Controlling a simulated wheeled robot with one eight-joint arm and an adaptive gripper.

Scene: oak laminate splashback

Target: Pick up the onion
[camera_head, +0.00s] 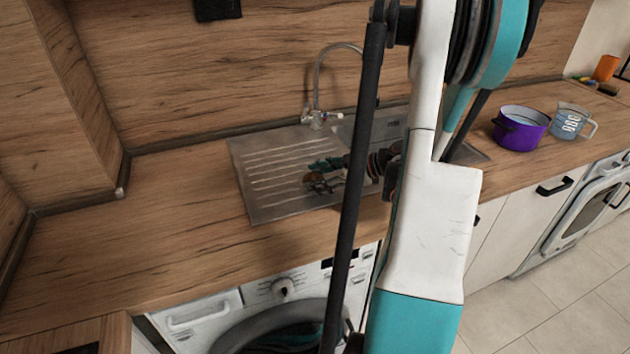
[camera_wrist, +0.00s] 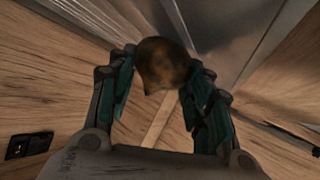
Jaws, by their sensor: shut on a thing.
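The onion is a brownish, round thing (camera_wrist: 162,65) between the two fingertips in the wrist view. My gripper (camera_wrist: 160,80) is shut on it, with one teal-padded finger on each side. In the head view my gripper (camera_head: 325,172) is over the ridged drainboard of the sink, and the onion shows only as a small brownish patch (camera_head: 317,182) at its fingers. The exact height above the drainboard is hard to tell.
The metal sink drainboard (camera_head: 268,180) and tap (camera_head: 317,100) are by the back wall. A purple pot (camera_head: 520,128) and a measuring jug (camera_head: 570,122) stand on the counter at the right. The wooden counter (camera_head: 150,220) at the left is clear. My arm hides part of the sink.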

